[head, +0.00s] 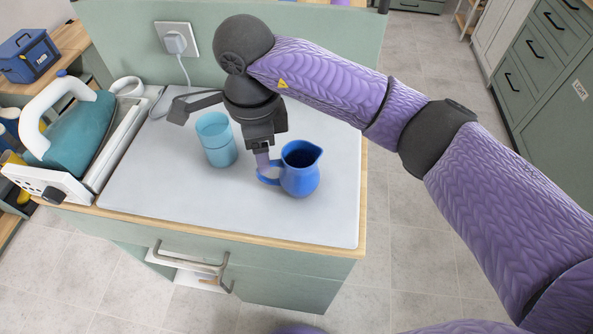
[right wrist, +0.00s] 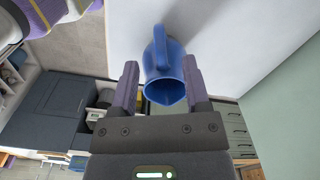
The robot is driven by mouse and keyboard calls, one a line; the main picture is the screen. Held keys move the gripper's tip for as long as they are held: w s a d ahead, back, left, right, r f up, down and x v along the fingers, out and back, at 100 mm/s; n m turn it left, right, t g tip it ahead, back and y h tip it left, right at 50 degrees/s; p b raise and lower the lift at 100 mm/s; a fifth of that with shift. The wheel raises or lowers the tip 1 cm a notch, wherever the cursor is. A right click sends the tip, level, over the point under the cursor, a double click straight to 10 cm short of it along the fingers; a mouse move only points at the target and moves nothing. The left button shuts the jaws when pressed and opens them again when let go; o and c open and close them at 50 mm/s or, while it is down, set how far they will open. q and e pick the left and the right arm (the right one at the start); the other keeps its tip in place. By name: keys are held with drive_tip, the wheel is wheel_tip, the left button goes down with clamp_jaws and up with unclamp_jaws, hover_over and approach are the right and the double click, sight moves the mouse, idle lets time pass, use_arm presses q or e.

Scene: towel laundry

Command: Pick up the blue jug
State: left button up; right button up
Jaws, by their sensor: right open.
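The blue jug (head: 301,172) stands upright on the grey-white worktop (head: 170,203), its handle on the left side and its spout at the upper right. My right gripper (head: 262,162) is pointing down at the jug's handle side, with a purple finger beside the handle. In the right wrist view my right gripper (right wrist: 160,76) is open, and the jug (right wrist: 163,75) shows between its two purple fingers, with its mouth facing the camera. Whether a finger touches the jug is not clear. My left gripper is not in view.
A light blue cup (head: 216,140) stands just left of my right gripper. A teal and white iron (head: 78,128) rests at the worktop's left. A plug with a cord sits in the wall socket (head: 177,40) behind. The front of the worktop is clear.

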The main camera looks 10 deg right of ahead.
sight(266, 178)
wheel_tip(266, 178, down, 7)
drive_tip(key=shift+r+b, duration=0.1)
drive_tip(key=shift+b, duration=0.3)
clamp_jaws()
idle(1.1)
